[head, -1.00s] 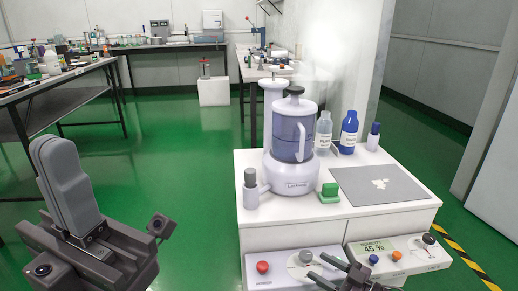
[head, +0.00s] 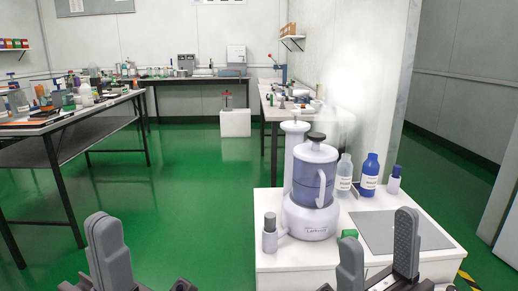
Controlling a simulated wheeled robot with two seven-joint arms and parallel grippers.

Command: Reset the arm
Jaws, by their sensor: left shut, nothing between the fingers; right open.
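My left gripper (head: 103,240) is at the lower left of the head view, its fingers together and empty, above the green floor. My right gripper (head: 377,228) is at the lower right, in front of the white cabinet. Its two fingers stand upright and apart, with nothing between them. They hide part of the cabinet front and the small green block (head: 349,233). The handheld testers on the cabinet's lower front are out of view.
The white cabinet top (head: 275,262) carries a blue and white blender-like machine (head: 312,195), a small grey-capped container (head: 270,235), a clear bottle (head: 344,173), blue bottles (head: 369,177) and a grey mat (head: 385,233). A cluttered bench (head: 50,127) stands left. Open green floor (head: 190,190) lies between.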

